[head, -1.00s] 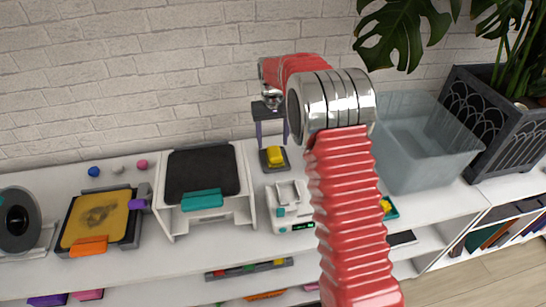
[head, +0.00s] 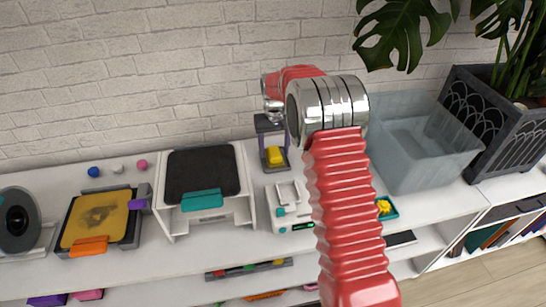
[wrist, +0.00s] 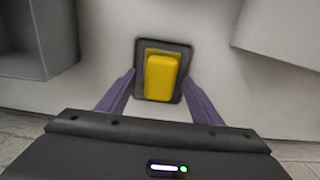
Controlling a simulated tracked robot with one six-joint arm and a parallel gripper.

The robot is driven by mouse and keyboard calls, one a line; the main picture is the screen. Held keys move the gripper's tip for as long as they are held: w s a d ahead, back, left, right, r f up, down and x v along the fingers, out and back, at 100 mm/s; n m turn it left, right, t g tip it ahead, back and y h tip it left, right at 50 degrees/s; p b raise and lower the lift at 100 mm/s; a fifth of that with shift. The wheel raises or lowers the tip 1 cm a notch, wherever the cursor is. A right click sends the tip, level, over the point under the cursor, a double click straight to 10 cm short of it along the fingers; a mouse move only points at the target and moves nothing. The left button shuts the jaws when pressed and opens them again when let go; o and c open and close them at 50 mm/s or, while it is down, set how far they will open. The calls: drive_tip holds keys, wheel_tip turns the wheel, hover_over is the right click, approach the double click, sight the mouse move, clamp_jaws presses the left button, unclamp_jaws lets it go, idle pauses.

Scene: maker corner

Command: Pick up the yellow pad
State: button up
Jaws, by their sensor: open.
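The yellow pad (head: 275,157) is a small block with rounded edges. It rests on a dark square base at the back of the white counter, near the wall. In the wrist view the yellow pad (wrist: 162,77) lies nearly centred on the dark base (wrist: 178,96). My gripper (head: 274,147) is open and points down over the pad. Its purple fingers are apart, one to each side of the pad in the wrist view (wrist: 160,82). I cannot tell how far the fingertips are above the base.
A white stand with a black top (head: 203,172) is left of the pad. A white device (head: 291,205) stands in front of it. A translucent grey bin (head: 412,170) is to the right. A small teal tray (head: 392,214) holds a yellow item. The brick wall is close behind.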

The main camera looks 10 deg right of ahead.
sight(274, 151)
drive_tip(key=shift+c, duration=0.2)
drive_tip(key=c, duration=1.1)
drive_tip(key=shift+r, duration=0.15)
wheel_tip(274, 151, up, 10)
idle(0.6)
